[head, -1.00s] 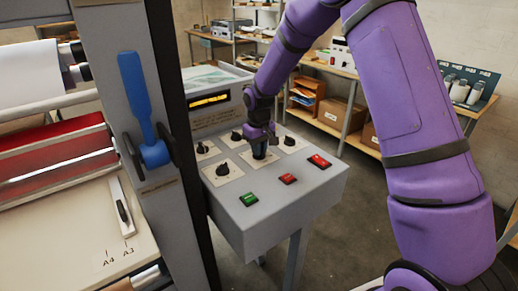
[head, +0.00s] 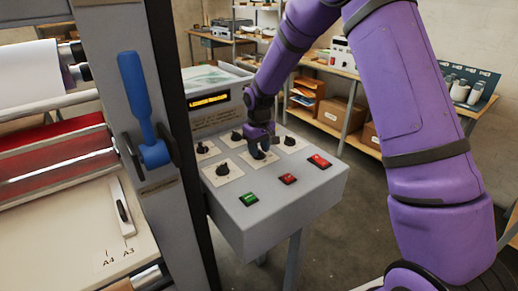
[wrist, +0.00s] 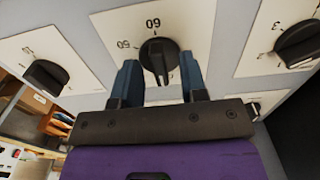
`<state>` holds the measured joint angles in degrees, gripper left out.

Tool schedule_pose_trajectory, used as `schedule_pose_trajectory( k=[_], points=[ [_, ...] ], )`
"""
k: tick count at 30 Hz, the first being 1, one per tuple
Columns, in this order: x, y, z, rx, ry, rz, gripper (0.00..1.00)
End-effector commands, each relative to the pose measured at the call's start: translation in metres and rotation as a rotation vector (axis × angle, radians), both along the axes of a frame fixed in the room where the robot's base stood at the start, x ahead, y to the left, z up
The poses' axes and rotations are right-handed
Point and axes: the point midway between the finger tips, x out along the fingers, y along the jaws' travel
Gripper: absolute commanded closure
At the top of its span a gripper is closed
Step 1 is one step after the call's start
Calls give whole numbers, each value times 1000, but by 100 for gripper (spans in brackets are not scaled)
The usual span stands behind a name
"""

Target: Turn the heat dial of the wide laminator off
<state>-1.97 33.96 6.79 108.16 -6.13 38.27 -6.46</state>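The control box (head: 290,205) of the wide laminator carries several black dials on white square plates. My gripper (head: 260,152) points down at the front middle dial, which it mostly hides in the head view. In the wrist view this dial (wrist: 160,58) shows as a black round knob with a ridge, on a plate marked 60 and another number. My open gripper (wrist: 159,82) has one blue finger on each side of the knob, with gaps showing. I cannot tell from the pictures which dial is the heat dial.
Neighbouring dials sit close by, such as the front left one (head: 222,171) and the back right one (head: 289,142). Green (head: 248,198) and red (head: 288,179) buttons line the front. A blue lever (head: 140,105) stands on the frame at left.

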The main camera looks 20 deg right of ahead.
Motion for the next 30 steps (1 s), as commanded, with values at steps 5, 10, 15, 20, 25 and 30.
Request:
schedule_pose_trajectory(
  k=[5, 10, 15, 20, 25, 30],
  points=[
    [1, 0, 20, 0, -4, -1, 61],
    [1, 0, 53, 0, -5, 0, 61],
    [1, 0, 82, 0, -4, 0, 61],
    [1, 0, 100, 1, -2, 0, 61],
    [0, 0, 106, 0, -1, 0, 61],
    [0, 0, 106, 0, -1, 0, 61]
  ],
)
